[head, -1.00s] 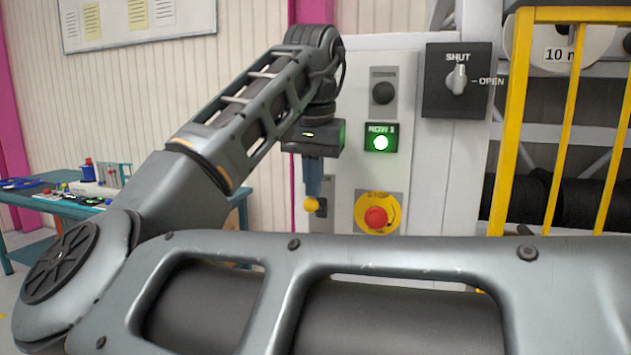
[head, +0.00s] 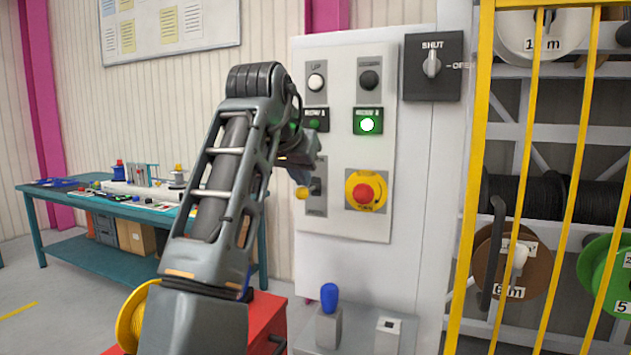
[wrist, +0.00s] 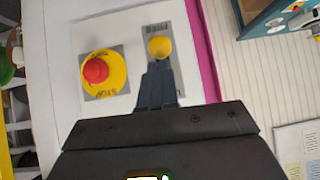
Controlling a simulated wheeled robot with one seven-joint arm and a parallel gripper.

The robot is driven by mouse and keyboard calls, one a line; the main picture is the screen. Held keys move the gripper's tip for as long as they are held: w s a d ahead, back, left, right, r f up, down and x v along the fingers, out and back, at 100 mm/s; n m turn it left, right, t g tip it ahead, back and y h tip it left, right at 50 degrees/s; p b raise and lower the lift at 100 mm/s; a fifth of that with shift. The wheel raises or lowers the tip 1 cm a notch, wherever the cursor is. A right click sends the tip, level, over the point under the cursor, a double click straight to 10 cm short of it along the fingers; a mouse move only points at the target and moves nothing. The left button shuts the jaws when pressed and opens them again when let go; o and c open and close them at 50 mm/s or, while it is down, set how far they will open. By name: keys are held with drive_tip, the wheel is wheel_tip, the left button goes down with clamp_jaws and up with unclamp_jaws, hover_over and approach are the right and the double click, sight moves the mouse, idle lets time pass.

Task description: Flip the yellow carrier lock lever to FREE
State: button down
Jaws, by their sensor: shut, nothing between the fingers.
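The yellow lock lever shows as a round yellow knob (head: 302,192) on a grey plate (head: 317,208) low on the left of the control panel. In the wrist view the knob (wrist: 160,47) stands just beyond my fingertips. My gripper (wrist: 157,66) is shut and empty, its fingers together and pointing at the knob. In the head view my gripper (head: 301,176) is partly hidden by my arm, right above the knob. I cannot tell whether fingers and knob touch.
A red emergency stop (head: 367,192) on a yellow disc sits right of the lever. A black SHUT/OPEN switch (head: 432,66) is upper right. A blue-topped joystick (head: 329,298) stands below. Yellow bars (head: 520,170) front the reel rack.

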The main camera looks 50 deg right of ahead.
drive_tip(key=shift+a+f, duration=0.15)
drive_tip(key=shift+f, duration=0.15)
drive_tip(key=shift+r, duration=0.1)
drive_tip(key=shift+r+p, duration=0.7)
drive_tip(key=shift+p, duration=0.15)
